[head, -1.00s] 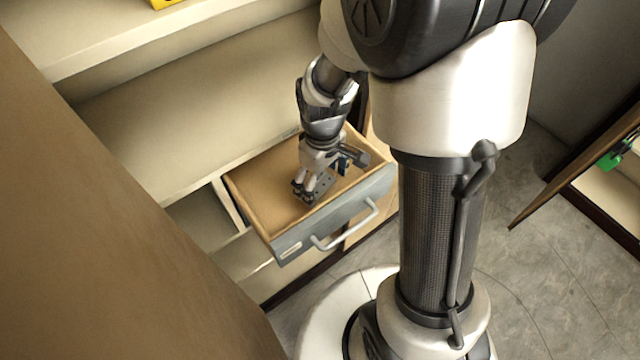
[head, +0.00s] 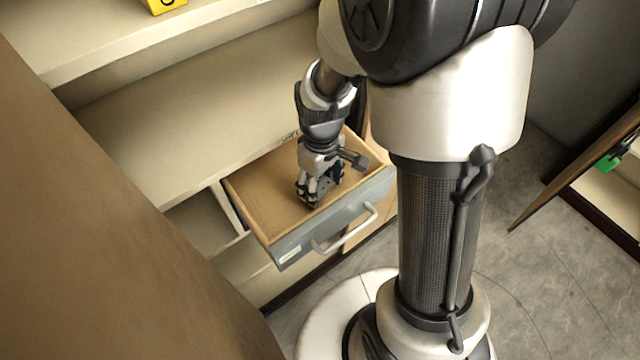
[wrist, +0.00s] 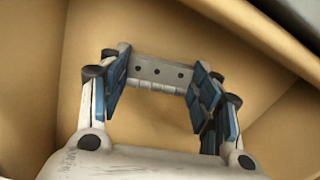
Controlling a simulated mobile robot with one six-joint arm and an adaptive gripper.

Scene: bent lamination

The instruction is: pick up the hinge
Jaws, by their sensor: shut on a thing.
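The hinge (wrist: 160,74) is a grey metal plate with dark screw holes and a knuckle edge. In the wrist view it spans between the two blue-padded fingers of my gripper (wrist: 158,88), which are shut on its ends. In the head view my gripper (head: 313,196) points down into the open drawer (head: 253,212). The hinge shows there only as a small dark shape at the fingertips, partly hidden by the fingers. I cannot tell whether it touches the drawer floor.
The drawer's wooden walls surround my gripper, with a grey front and a pale handle (head: 345,229). Cream shelves (head: 190,120) stand behind and left. A brown panel (head: 90,220) fills the left foreground. A yellow object (head: 165,4) sits on the upper shelf.

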